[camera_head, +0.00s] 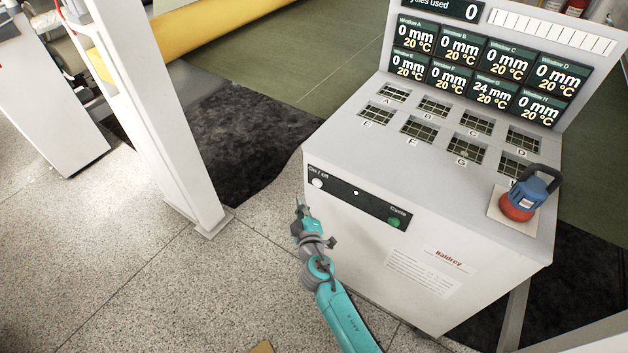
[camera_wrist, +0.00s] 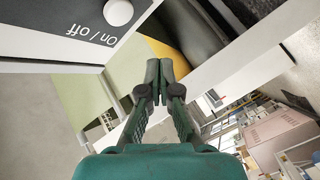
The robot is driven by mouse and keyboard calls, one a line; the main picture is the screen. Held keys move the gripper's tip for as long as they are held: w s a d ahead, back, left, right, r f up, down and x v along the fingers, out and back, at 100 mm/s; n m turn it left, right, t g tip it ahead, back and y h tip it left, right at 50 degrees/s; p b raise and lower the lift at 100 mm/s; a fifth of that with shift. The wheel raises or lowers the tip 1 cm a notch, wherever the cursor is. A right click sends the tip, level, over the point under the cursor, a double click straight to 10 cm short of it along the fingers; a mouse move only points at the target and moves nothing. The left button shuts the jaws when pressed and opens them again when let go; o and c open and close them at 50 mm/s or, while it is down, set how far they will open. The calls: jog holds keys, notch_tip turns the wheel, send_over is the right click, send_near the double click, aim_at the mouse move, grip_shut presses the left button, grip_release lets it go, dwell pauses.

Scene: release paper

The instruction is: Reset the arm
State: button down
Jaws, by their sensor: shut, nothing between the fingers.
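My teal arm (camera_head: 345,318) reaches up from the bottom of the head view. My gripper (camera_head: 301,208) is at its end, in front of the left front edge of a white machine (camera_head: 350,240), close to the On/off button (camera_head: 317,183). In the wrist view my gripper (camera_wrist: 160,75) has its fingertips together, with nothing between them. The white On/off button (camera_wrist: 118,12) shows at the upper left there, apart from the fingers. I cannot tell the exact gap to the machine.
The machine carries a green Cycle button (camera_head: 394,222), several gridded windows, and display panels (camera_head: 490,65). A blue and red device (camera_head: 532,192) stands on its right side. A white post (camera_head: 160,110) stands left. Speckled floor (camera_head: 130,280) is clear at lower left.

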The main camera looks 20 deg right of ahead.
jog(key=s+d+f+m+g+y, duration=0.1)
jog(key=s+f, duration=0.1)
jog(key=s, duration=1.3)
jog(key=s+f+m+g+y, duration=0.1)
jog(key=s+f+m+y, duration=0.15)
jog(key=s, duration=1.25)
jog(key=s+r+m, duration=0.2)
jog(key=s+r, duration=0.6)
jog(key=s, duration=0.2)
jog(key=s+d+r+m+h, duration=0.1)
jog(key=s+r+m, duration=0.1)
jog(key=s+r, duration=0.6)
jog(key=s, duration=0.3)
jog(key=shift+s+r+m, duration=0.2)
jog(key=shift+r+m, duration=0.1)
jog(key=shift+m, duration=0.05)
